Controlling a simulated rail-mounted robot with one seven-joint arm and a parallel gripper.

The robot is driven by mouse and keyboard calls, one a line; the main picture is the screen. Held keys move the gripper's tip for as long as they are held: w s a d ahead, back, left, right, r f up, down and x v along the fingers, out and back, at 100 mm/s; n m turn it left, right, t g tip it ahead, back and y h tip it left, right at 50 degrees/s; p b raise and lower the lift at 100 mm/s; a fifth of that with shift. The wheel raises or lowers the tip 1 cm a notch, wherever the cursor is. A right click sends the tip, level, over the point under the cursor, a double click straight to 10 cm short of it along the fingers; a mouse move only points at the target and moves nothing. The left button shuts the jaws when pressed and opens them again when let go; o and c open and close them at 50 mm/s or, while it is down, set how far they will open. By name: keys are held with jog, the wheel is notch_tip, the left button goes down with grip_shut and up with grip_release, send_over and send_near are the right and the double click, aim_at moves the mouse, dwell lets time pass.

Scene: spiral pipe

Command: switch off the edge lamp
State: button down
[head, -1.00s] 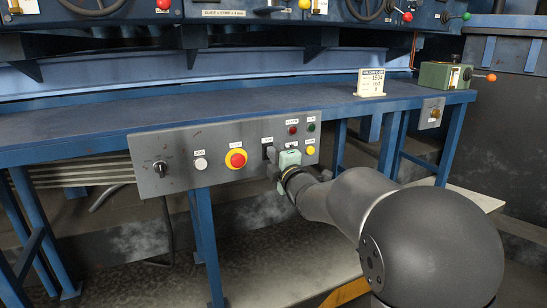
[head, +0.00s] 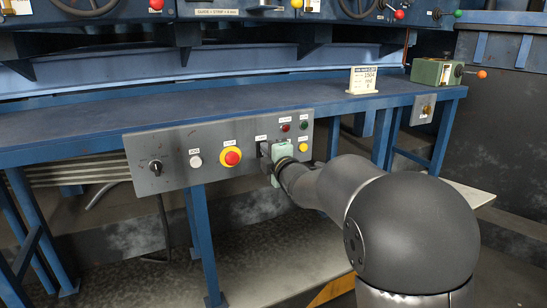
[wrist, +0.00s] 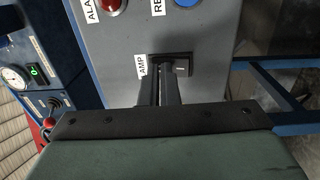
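The lamp switch (wrist: 182,66) is a small black rocker on the grey control panel, with a partly hidden label ending in "AMP" beside it in the wrist view. In the head view the switch is mostly hidden by my gripper (head: 265,158). My gripper (wrist: 158,82) has its two dark fingers close together, with only a thin gap and nothing seen between them. The fingertips are over the left part of the switch; whether they touch it I cannot tell. Which way the rocker is tipped is not clear.
The blue bench top (head: 200,112) juts out above.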

jog(key=r+v, duration=0.2)
jog(key=v, duration=1.1)
jog(key=shift+s+d, duration=0.3)
jog(key=shift+s, duration=0.05)
jog(key=shift+r+p, duration=0.1)
jog(key=shift+p, duration=0.2)
jog(key=s+d+r+m+g+h+p, duration=0.65)
jog(key=m+p, duration=0.55)
jog(key=p, duration=0.6)
jog(key=s+d+r+m+g+p, duration=0.1)
jog(key=s+m+g+p, duration=0.4)
jog(key=s, duration=0.7)
jog(key=s+d+r+m+g+p, duration=0.1)
jog(key=s+r+m+g+p, duration=0.1)
jog(key=s+m+g+p, duration=0.3)
jog(key=s+p, duration=0.4)
jog(key=s, duration=0.3)
jog(key=shift+s+r+h+p, duration=0.25)
jog(key=shift+s+h+p, duration=0.05)
jog(key=shift+h+p, duration=0.05)
